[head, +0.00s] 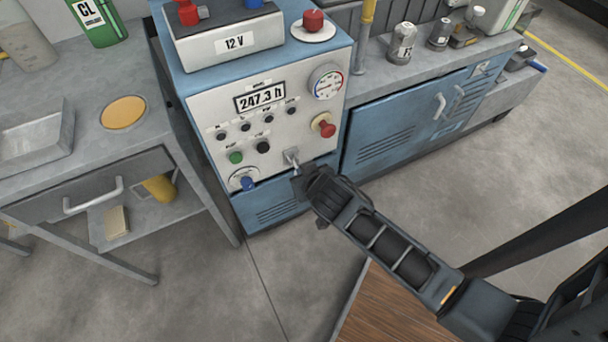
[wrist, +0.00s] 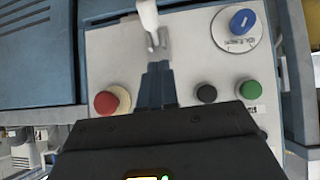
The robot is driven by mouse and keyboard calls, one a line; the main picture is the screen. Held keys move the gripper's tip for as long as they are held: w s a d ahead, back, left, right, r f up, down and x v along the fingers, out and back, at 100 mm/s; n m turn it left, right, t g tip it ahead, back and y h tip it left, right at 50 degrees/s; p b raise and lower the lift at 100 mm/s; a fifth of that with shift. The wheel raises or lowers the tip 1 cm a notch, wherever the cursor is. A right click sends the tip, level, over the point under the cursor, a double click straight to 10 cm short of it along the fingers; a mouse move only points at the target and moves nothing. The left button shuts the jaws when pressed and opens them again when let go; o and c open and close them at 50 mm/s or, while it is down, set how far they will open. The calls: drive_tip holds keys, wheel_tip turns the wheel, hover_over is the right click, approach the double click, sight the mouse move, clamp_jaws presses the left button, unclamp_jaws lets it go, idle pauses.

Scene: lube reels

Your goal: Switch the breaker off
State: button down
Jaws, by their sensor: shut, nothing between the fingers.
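A pale toggle lever (head: 294,162) on a small grey plate sits low on the white control panel (head: 205,105); it looks like the breaker, though I see no readable label on it. In the head view the lever points down toward my gripper. The wrist view shows the same lever (wrist: 149,16) and its forked grey base at the top middle. My gripper (head: 301,175) is shut and empty, with its tips close to the lever. In the wrist view the gripper tips (wrist: 157,68) are just beside the lever's base; I cannot tell whether they touch.
A red knob (head: 323,125), a green button (head: 236,157), a black button (head: 263,147) and a blue rotary knob (head: 248,183) surround the lever. A 12 V battery (head: 225,35) stands on top. A workbench (head: 60,135) stands left, a blue cabinet (head: 400,125) right. Floor in front is open.

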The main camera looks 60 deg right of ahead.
drive_tip(key=s+f+v, duration=0.1)
drive_tip(key=v, duration=0.7)
drive_tip(key=shift+s+a, duration=0.15)
drive_tip(key=shift+a, duration=0.3)
drive_tip(key=shift+r, duration=0.1)
drive_tip(key=s+a+r+n+t+y, duration=0.4)
drive_tip(key=s+a+r, duration=0.4)
drive_tip(key=s+a, duration=0.1)
drive_tip(key=s+a+r+n+t+y, duration=0.1)
drive_tip(key=s+r, duration=0.2)
drive_tip(key=r, duration=0.4)
drive_tip(key=s+a+r+n+t+y, duration=0.1)
drive_tip(key=s+a+r+n+t, duration=0.1)
drive_tip(key=r, duration=0.5)
drive_tip(key=shift+s+t, duration=0.3)
drive_tip(key=shift+s, duration=0.4)
drive_tip(key=c, duration=1.8)
unclamp_jaws()
